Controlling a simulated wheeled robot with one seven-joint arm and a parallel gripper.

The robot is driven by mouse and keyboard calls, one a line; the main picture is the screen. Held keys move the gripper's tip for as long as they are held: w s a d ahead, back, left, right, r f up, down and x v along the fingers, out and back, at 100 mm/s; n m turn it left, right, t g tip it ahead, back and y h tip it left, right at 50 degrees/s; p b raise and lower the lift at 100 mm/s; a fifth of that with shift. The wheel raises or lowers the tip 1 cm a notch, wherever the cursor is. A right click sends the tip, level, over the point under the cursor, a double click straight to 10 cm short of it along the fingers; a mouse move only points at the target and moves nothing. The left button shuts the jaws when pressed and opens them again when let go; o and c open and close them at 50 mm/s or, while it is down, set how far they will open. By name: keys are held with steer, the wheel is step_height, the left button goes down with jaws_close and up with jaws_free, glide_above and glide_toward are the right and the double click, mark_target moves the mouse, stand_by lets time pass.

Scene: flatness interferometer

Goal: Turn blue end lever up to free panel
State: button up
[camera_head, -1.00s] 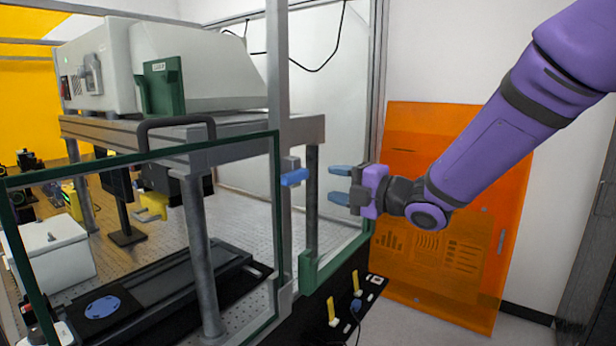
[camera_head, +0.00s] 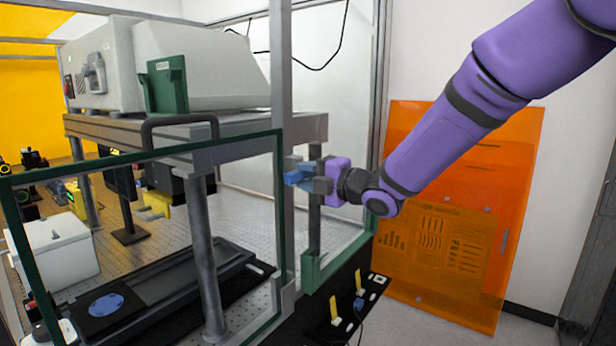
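The blue end lever (camera_head: 293,178) is on the grey upright post at the right end of the green-framed clear panel (camera_head: 143,152).
A black bar handle (camera_head: 180,128) is on the panel's top edge. A second green-framed panel (camera_head: 340,256) stands right of the post. Below it is a black ledge with yellow levers (camera_head: 334,308). An orange translucent sheet (camera_head: 480,150) leans on the wall.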

jaws_close()
steer(key=shift+m, duration=0.3)
steer(key=shift+w+d+r+m, duration=0.15)
steer(key=shift+m, duration=2.65)
steer(key=shift+w+d+r+m, duration=0.1)
steer(key=shift+w+r+m, duration=0.1)
steer(key=shift+m, duration=2.6)
steer(key=shift+w+d+r+m, duration=0.1)
steer(key=shift+d+r+m, duration=0.05)
steer(key=shift+m, duration=2.65)
steer(key=shift+o, duration=2)
jaws_free()
